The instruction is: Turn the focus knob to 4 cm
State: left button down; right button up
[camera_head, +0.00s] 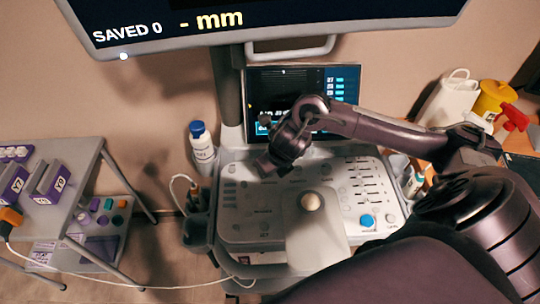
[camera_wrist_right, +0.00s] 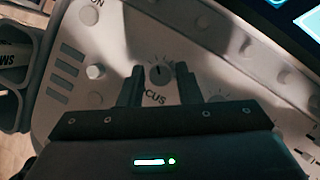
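The focus knob (camera_wrist_right: 161,74) shows in the right wrist view as a small dark round knob with a light pointer line near its top and tick marks around it. The label below it is partly hidden and reads "CUS". My right gripper (camera_wrist_right: 161,80) is open, with one finger to each side of the knob and gaps showing; I cannot tell how far the fingertips are above the panel. In the head view my right gripper (camera_head: 268,164) is over the upper left of the console panel (camera_head: 240,222) and hides the knob. My left gripper is not in view.
A lit screen (camera_head: 330,84) stands behind the panel. A pale ball (camera_head: 310,201) and a blue button (camera_head: 367,220) are on the panel. A blue-capped bottle (camera_head: 201,145) stands left of it. A grey cart (camera_head: 62,180) is further left. In the wrist view a pale knob (camera_wrist_right: 96,72) sits left.

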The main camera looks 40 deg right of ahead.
grip_shut()
jog(key=m+p, duration=0.1)
jog(key=m+h+p, duration=0.1)
jog(key=m+p, duration=0.1)
jog(key=p, duration=0.1)
jog(key=shift+a+r, duration=0.15)
jog(key=shift+r, duration=0.1)
jog(key=shift+m+g+h+p, duration=0.3)
jog(key=shift+m+h+p, duration=0.2)
jog(key=shift+m+p, duration=0.5)
pick_arm(q)
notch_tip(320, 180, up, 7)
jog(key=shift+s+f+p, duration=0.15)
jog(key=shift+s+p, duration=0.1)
jog(key=shift+p, duration=0.1)
pick_arm(e)
jog(key=shift+f+m, duration=0.2)
jog(key=shift+m, duration=0.2)
jog(key=shift+o, duration=1.9)
grip_release()
